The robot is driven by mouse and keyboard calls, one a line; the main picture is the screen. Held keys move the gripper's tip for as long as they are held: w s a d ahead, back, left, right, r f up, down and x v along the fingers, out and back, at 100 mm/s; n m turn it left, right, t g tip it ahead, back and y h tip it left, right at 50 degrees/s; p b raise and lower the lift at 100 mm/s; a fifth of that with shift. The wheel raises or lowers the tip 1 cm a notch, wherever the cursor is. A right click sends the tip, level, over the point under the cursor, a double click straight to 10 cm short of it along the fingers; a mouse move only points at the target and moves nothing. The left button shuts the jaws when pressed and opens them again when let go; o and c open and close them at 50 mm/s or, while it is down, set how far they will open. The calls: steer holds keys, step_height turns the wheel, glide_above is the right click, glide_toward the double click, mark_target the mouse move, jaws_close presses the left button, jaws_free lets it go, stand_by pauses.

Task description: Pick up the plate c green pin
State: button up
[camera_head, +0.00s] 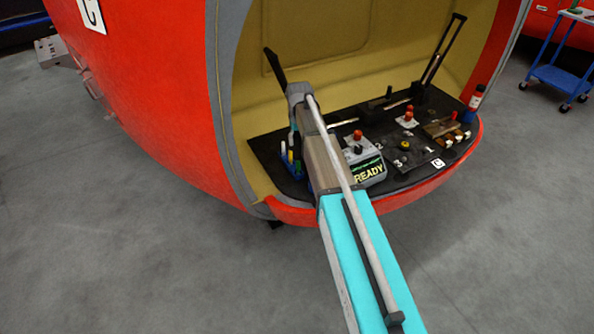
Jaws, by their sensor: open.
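My arm reaches from the bottom edge over the left part of a black desk inside the red nosecone. My gripper (295,120) is at its far end, small and mostly hidden by my own arm links. It is open, and I see nothing held in it. I cannot pick out a green pin there.
A grey box marked READY (369,173) with a red button stands right of my arm. A yellow knob (404,145) and a red knob (408,116) are on the desk. A tall black lever (443,50) rises behind. A blue cart (556,78) stands at the far right.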

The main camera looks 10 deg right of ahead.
mark_target(298, 161)
steer(key=shift+w+f, duration=0.5)
steer(key=shift+f+b, duration=0.15)
steer(key=shift+b, duration=0.2)
step_height(298, 161, down, 8)
steer(key=b, duration=0.8)
steer(key=shift+f, duration=0.2)
steer(key=shift+w+d+f+b, duration=0.1)
steer(key=shift+f+b, duration=1.2)
steer(key=shift+b, duration=0.1)
steer(key=shift+w+f+b, duration=0.1)
steer(key=shift+f+b, duration=1.2)
steer(key=shift+b, duration=0.1)
jaws_close()
